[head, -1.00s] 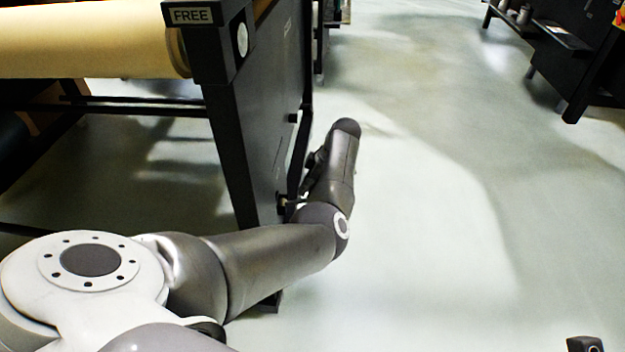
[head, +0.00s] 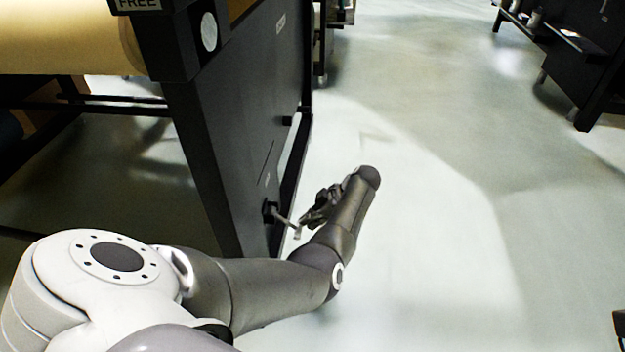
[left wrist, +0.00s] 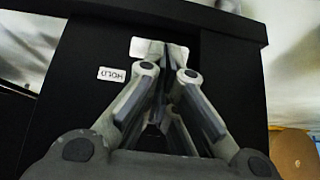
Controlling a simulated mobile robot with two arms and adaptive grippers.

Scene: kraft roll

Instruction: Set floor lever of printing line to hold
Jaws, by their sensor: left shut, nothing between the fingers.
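The floor lever (head: 284,219) is a short metal bar that sticks out of a dark mount low on the black side panel (head: 248,130) of the printing line. My left gripper (head: 309,216) is just right of the lever's end in the head view; whether they touch is unclear. In the left wrist view the gripper's fingers (left wrist: 166,62) are shut with nothing between them. A pale metal plate (left wrist: 142,47) shows behind the fingertips, partly hidden by them. A HOLD label (left wrist: 111,74) appears upside down left of the fingers. My right gripper is not in view.
A tan kraft roll (head: 70,40) lies in the frame at the left, below a FREE label (head: 138,3) on the corner post. Pale open floor (head: 440,250) stretches to the right. Dark equipment (head: 575,60) stands at the far right.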

